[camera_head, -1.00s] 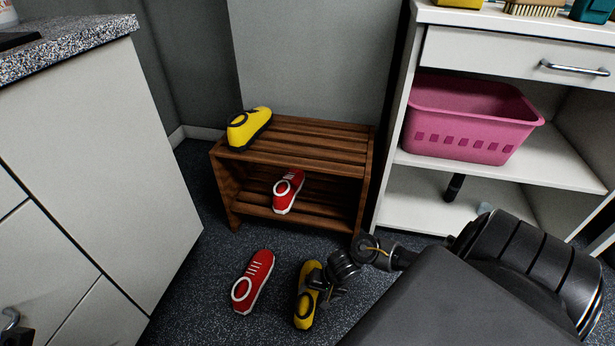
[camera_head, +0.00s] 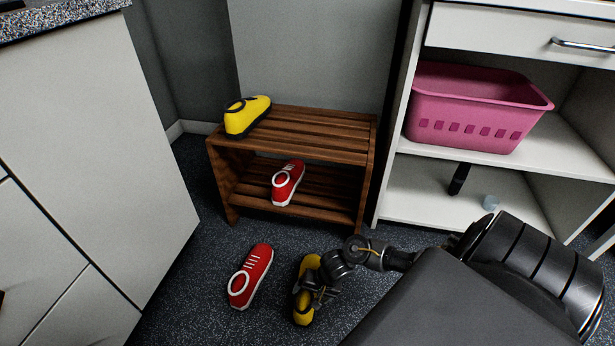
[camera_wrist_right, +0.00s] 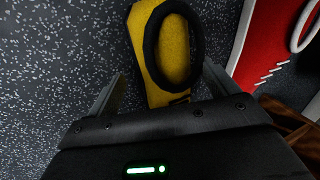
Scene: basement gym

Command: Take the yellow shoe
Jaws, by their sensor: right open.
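A yellow shoe (camera_head: 307,270) with a black collar lies on the floor in the head view, partly hidden by my right gripper (camera_head: 315,288). In the right wrist view the same shoe (camera_wrist_right: 172,50) lies ahead of and partly between the two open fingers of the right gripper (camera_wrist_right: 163,88). The gripper is not closed on it; I cannot tell whether a finger touches it. A second yellow shoe (camera_head: 247,115) stands on the top of the wooden shoe rack (camera_head: 320,145). My left gripper is not in view.
A red shoe (camera_head: 251,275) lies on the floor just left of the floor yellow shoe, and another red shoe (camera_head: 288,184) is on the lower rack shelf. A white cabinet (camera_head: 85,170) stands left. A shelf unit with a pink basket (camera_head: 475,112) stands right.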

